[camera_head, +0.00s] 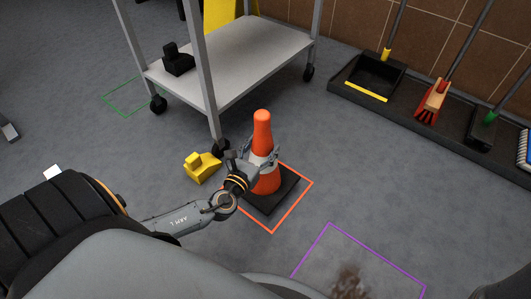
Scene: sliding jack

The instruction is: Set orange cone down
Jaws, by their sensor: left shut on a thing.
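The orange cone (262,126) stands upright, with a white band and a black square base (273,196). The base overlaps the orange outlined square (273,231) on the floor, and its far edge lies at or near the far side of the outline. My left gripper (260,157) is shut on the cone around its white band, reaching in from the left. I cannot tell whether the base touches the floor. My right gripper is not in view.
A metal cart (240,58) on wheels stands behind the cone. A yellow chock-like block (201,167) lies left of the gripper. A purple outline (318,239) with a brown stain is at the lower right. Cleaning tools stand in a dark tray (455,140) by the wall.

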